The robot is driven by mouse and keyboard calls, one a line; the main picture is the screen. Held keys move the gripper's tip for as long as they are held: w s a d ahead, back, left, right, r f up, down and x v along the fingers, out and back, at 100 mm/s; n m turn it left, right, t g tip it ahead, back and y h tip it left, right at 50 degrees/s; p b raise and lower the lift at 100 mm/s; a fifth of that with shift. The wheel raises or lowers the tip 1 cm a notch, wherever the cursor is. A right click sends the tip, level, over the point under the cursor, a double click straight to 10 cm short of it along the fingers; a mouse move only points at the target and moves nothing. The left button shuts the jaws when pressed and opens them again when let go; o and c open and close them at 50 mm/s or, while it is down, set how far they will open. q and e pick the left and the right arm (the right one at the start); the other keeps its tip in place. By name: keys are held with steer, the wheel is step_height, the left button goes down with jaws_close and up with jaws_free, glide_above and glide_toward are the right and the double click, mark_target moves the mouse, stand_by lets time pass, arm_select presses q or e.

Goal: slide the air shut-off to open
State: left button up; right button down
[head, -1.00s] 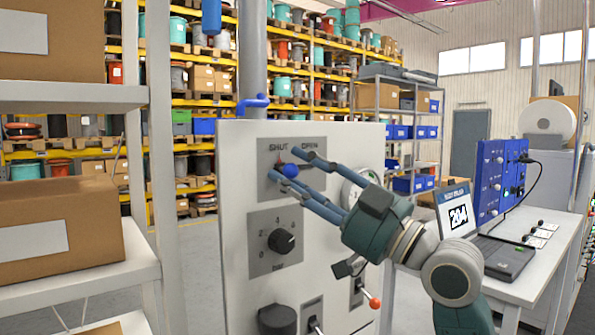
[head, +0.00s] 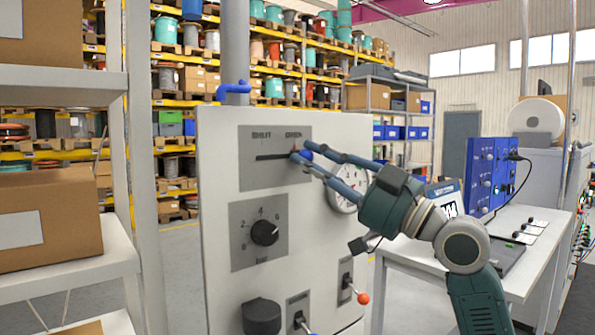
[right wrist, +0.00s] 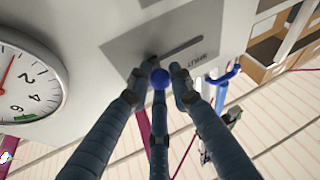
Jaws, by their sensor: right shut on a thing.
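The air shut-off is a slider with a blue ball knob (head: 308,154) in a dark slot on a grey plate (head: 262,174) marked SHUT at left and OPEN at right. The knob is at the right end of the slot, under OPEN. My right gripper (head: 303,154) is shut on the knob, its blue fingers coming in from the right and partly hiding it. In the right wrist view the ball (right wrist: 160,79) shows between the two fingertips (right wrist: 157,76), with the slot running away from it. My left gripper is not in view.
On the white panel (head: 222,215) are a round gauge (head: 343,198) close to my right fingers, a black dial (head: 264,233) below and small levers (head: 347,287) lower down. A shelf with cardboard boxes (head: 45,225) stands at left, a bench with a blue unit (head: 490,175) at right.

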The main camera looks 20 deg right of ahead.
steer(key=shift+d+r, duration=0.1)
steer(key=c, duration=1.9)
jaws_free()
steer(key=shift+c, duration=0.2)
steer(key=o, duration=0.4)
steer(key=shift+w+d, duration=0.1)
steer(key=shift+d, duration=0.05)
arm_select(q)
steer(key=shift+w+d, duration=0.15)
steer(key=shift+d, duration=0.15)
arm_select(e)
steer(key=v, duration=1.2)
steer(key=shift+d, duration=0.15)
